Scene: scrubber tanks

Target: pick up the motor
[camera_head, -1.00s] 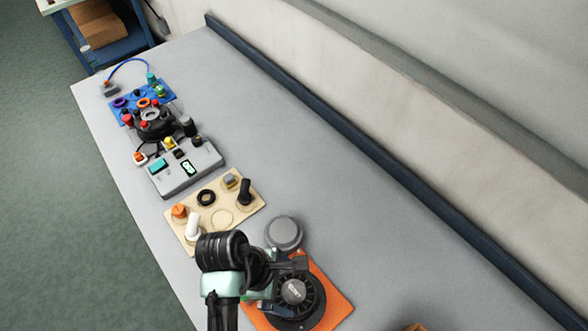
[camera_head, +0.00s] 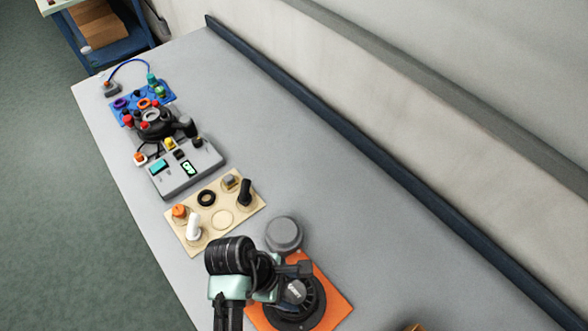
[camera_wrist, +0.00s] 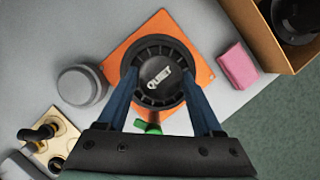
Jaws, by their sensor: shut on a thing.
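The motor (camera_head: 297,292) is a round black unit with a finned rim and a pale "QUIET" label on its top. It shows large in the wrist view (camera_wrist: 160,78), above an orange board (camera_wrist: 118,62). My gripper (camera_wrist: 159,80) has its two blue fingers on opposite sides of the motor, shut on it. In the head view my gripper (camera_head: 284,285) reaches the motor from the left, and my arm hides part of the board (camera_head: 335,300). I cannot tell whether the motor is clear of the board.
A grey round cap (camera_head: 284,234) stands beside the board. A beige board (camera_head: 240,205) with small parts, a grey device (camera_head: 190,170) and a blue board (camera_head: 150,95) lie farther along the bench. In the wrist view, a pink block (camera_wrist: 237,66) and cardboard box (camera_wrist: 258,38) are at right.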

